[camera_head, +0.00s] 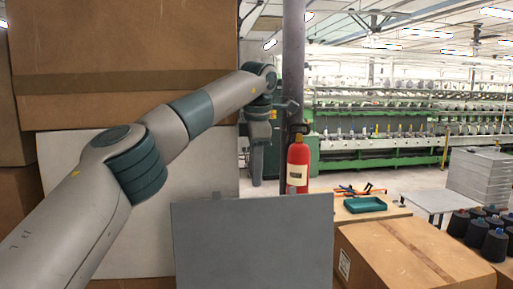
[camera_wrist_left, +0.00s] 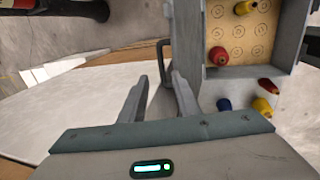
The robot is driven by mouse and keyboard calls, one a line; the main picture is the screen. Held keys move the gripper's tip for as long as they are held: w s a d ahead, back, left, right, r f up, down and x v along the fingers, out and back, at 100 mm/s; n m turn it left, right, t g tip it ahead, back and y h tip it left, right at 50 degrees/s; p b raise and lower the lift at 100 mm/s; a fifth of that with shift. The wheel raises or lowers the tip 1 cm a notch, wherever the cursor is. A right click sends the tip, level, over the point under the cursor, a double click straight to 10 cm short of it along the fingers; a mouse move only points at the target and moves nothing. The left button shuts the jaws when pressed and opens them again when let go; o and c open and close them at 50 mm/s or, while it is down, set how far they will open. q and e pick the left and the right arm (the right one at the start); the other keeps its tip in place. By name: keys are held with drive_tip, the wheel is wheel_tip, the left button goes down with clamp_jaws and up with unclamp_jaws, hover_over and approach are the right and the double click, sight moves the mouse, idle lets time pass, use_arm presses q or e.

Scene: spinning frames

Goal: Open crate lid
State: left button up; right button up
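A flat grey panel (camera_head: 253,243) stands upright at the bottom middle of the head view; I cannot tell whether it is the crate lid. In the left wrist view, a grey crate or tray (camera_wrist_left: 281,71) at the upper right shows its inside, with a tan sheet and red and yellow pieces. My left gripper (camera_wrist_left: 160,78) has its two fingers apart with nothing between them. A thin dark handle-like bar (camera_wrist_left: 161,47) shows just beyond the fingertips, beside the crate. In the head view the left arm reaches right, its end hanging behind the panel near a pole. My right gripper is out of view.
A red fire extinguisher (camera_head: 298,165) stands by the dark pole (camera_head: 293,60). Large cardboard boxes (camera_head: 120,50) fill the left. Loose coloured pieces (camera_wrist_left: 262,106) lie beside the crate.

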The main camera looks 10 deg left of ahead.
use_arm(q)
drive_tip(key=v, duration=0.8)
drive_tip(key=shift+w+r, duration=0.1)
drive_tip(key=shift+w, duration=0.05)
